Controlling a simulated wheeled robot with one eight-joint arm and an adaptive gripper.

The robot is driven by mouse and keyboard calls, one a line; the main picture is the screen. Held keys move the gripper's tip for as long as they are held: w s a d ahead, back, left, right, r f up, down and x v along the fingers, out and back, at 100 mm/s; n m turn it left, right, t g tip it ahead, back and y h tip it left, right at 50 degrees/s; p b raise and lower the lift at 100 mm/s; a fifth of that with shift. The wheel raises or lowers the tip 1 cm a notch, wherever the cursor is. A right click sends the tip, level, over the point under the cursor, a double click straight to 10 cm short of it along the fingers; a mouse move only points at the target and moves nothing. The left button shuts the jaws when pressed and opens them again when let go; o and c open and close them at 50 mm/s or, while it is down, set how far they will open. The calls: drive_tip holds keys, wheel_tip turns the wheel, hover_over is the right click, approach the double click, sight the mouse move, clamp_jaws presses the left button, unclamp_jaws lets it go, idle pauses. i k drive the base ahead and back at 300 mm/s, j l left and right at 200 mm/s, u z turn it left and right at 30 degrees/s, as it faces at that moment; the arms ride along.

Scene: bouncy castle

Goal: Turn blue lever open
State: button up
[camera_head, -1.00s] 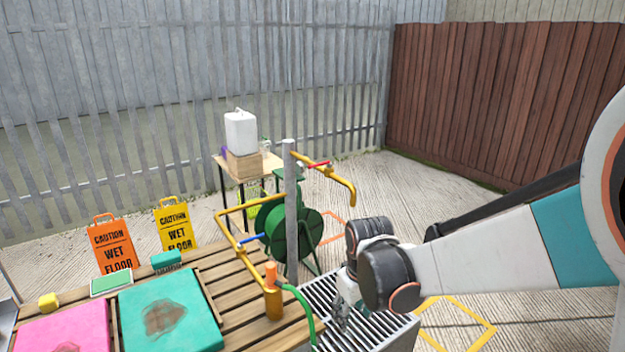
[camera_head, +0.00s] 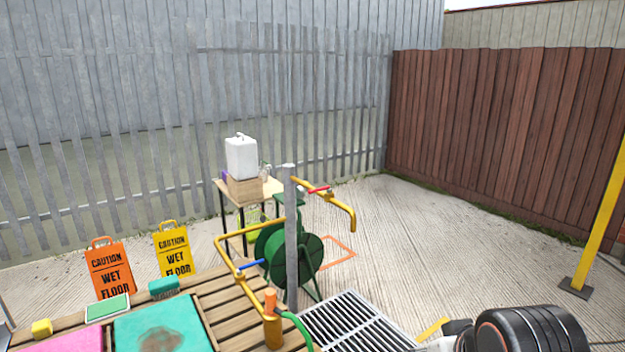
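The blue lever (camera_head: 251,265) is a short bar on the lower yellow pipe (camera_head: 222,246), left of the grey post (camera_head: 291,235). It lies nearly level, with its right end slightly higher. A red lever (camera_head: 319,189) sits on the upper yellow pipe, right of the post. Part of my arm shows at the bottom right edge, well right of and nearer than the blue lever. My gripper's fingers are not visible in this view.
A slatted wooden table (camera_head: 231,304) with a teal pad (camera_head: 190,325) stands in front. An orange-topped fitting (camera_head: 271,303) joins a green hose. A metal grate (camera_head: 358,322) lies right of it. A green hose reel (camera_head: 300,256) stands behind the post. Open concrete lies right.

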sight(251, 264)
drive_tip(key=i+j, duration=0.4)
drive_tip(key=i+j+z, duration=0.15)
drive_tip(key=i+j, duration=0.25)
drive_tip(key=i, duration=0.25)
